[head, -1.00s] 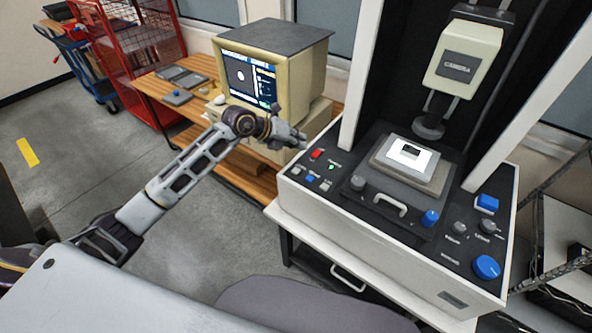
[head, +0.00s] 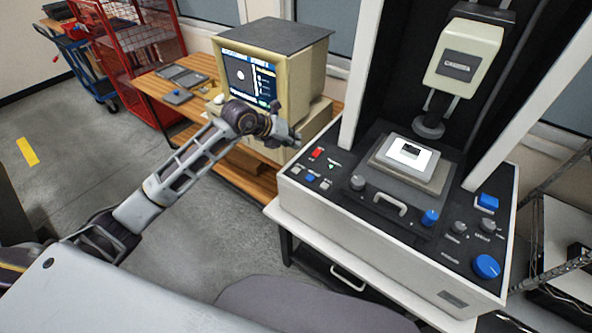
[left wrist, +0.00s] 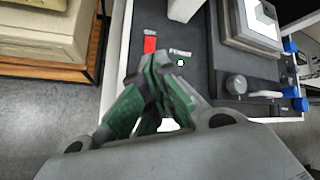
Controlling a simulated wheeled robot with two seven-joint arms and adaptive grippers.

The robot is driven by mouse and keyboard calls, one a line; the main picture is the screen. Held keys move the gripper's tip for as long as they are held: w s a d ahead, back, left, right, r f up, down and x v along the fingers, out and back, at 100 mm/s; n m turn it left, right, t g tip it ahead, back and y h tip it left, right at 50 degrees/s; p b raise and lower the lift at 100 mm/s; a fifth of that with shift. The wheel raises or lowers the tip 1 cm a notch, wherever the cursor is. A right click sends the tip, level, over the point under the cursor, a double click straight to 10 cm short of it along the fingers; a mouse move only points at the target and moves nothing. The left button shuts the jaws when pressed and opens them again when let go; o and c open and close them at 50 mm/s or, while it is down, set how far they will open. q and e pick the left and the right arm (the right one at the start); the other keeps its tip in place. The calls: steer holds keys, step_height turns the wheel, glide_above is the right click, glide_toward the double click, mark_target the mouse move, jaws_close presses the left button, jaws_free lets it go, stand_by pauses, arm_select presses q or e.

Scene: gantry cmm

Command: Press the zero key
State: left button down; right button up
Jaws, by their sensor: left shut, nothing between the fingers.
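The measuring machine's dark control panel (head: 345,208) carries a row of small keys at its left: a pale key (head: 297,169), a blue key (head: 310,177) and another pale key (head: 326,184). Their labels are too small to read, so I cannot tell which is the zero key. My left gripper (head: 298,140) is shut and empty, apart from the keys, up and left of the row in the head view. In the left wrist view its green-padded fingers (left wrist: 160,62) lie over the panel's left part and hide most of the key row. My right gripper is not in view.
A red switch (head: 317,153) and a green lamp (head: 331,167) sit behind the keys. Knobs, a handle (head: 390,203) and the stage (head: 410,160) lie to the right. A beige monitor (head: 275,65) stands on the wooden bench, close behind my left gripper.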

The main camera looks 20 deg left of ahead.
mark_target(294, 168)
arm_select(q)
steer(key=shift+f+b, duration=2.55)
steer(key=shift+f, duration=1.65)
steer(key=shift+f+b, duration=0.3)
steer(key=shift+f, duration=0.1)
steer(key=shift+f, duration=0.1)
